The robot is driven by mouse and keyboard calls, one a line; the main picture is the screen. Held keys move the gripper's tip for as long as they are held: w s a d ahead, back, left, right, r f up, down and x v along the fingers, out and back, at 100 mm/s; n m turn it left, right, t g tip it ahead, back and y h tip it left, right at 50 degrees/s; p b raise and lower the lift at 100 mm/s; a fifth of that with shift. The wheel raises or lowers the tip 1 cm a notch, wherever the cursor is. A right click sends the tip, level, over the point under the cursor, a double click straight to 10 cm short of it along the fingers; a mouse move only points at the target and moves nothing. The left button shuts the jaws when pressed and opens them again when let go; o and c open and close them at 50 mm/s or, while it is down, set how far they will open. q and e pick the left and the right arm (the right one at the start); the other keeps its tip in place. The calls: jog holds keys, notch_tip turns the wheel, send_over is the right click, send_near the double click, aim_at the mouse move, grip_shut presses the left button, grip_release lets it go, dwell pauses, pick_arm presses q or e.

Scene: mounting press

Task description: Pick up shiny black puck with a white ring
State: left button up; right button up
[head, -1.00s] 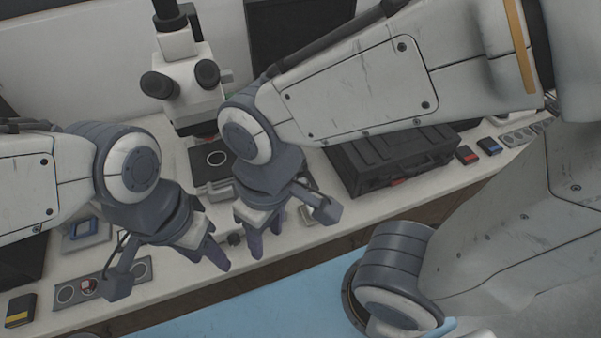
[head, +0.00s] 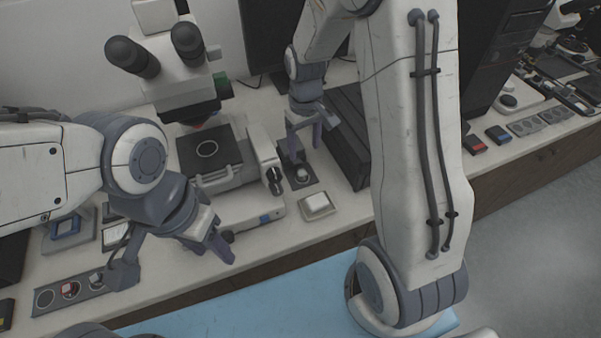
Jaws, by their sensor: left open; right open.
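A small round piece with a pale ring or rim (head: 302,173) sits on a dark strip (head: 309,186) right of the microscope; it may be the puck, but it is too small to be sure. A thin white ring also shows on the microscope's black stage plate (head: 222,154); I cannot tell if that is a puck. My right gripper (head: 305,143) is open and empty, fingers pointing down, just behind and above the small round piece. My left gripper (head: 220,246) is open and empty near the bench's front edge, away from both.
The microscope (head: 178,75) stands at the back left. A black case (head: 347,135) lies close to the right gripper. A small white-topped block (head: 317,205) sits in front of the dark strip. A grey strip (head: 82,293) with round places is at left.

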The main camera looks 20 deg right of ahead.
send_over(302, 173)
jog(key=f, duration=0.4)
jog(key=shift+s+d+f, duration=0.1)
jog(key=shift+d+f, duration=0.15)
jog(key=shift+f, duration=0.1)
jog(key=f, duration=0.1)
jog(key=f+p, duration=0.1)
jog(key=f, duration=0.2)
jog(key=shift+a+f+p, duration=0.25)
jog(key=shift+f+p, duration=0.05)
jog(key=shift+p, duration=0.1)
jog(key=shift+f, duration=0.45)
grip_shut()
